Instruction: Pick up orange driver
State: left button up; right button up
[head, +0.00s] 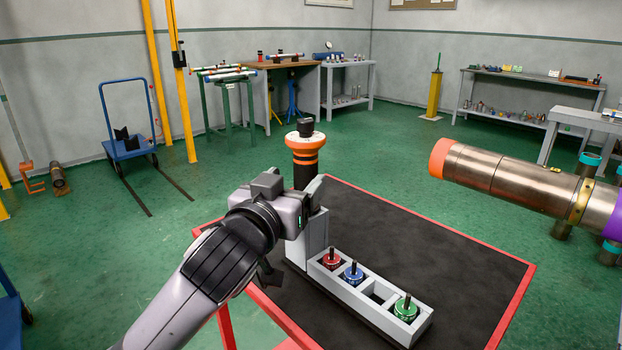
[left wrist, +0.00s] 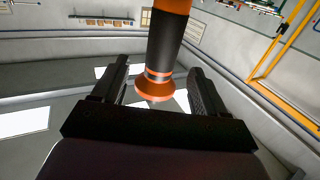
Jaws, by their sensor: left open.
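The orange driver (head: 305,147) is a dark upright cylinder with orange bands, a pale disc and a black knob on top. It stands at the tall end of the grey rack (head: 382,316); its lower part is hidden by my left gripper. My left gripper (head: 312,190) is in front of and beside its shaft. In the left wrist view the driver (left wrist: 165,45) shows between the two fingers of the open left gripper (left wrist: 159,66), with gaps on both sides. I cannot tell how deep it sits between them. My right gripper is not in view.
The rack holds a red piece (head: 331,260), a blue piece (head: 353,273) and a green piece (head: 405,308), with one empty slot. It stands on a black, red-edged tabletop (head: 450,260). A large metal pipe (head: 520,180) with an orange end juts in from the right.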

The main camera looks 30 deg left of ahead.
aim_at(301, 174)
pick_arm(q)
jog(key=shift+w+a+f, duration=0.1)
jog(key=shift+w+a, duration=0.1)
jog(key=shift+w, duration=0.9)
jog(key=shift+w+a+f, duration=0.1)
jog(key=shift+w+a, duration=0.05)
jog(key=shift+w, duration=0.9)
jog(key=shift+w+a+f, duration=0.1)
jog(key=shift+w+a, duration=0.1)
jog(key=shift+w, duration=0.9)
jog(key=c, duration=1.4)
jog(key=shift+r, duration=0.2)
grip_shut()
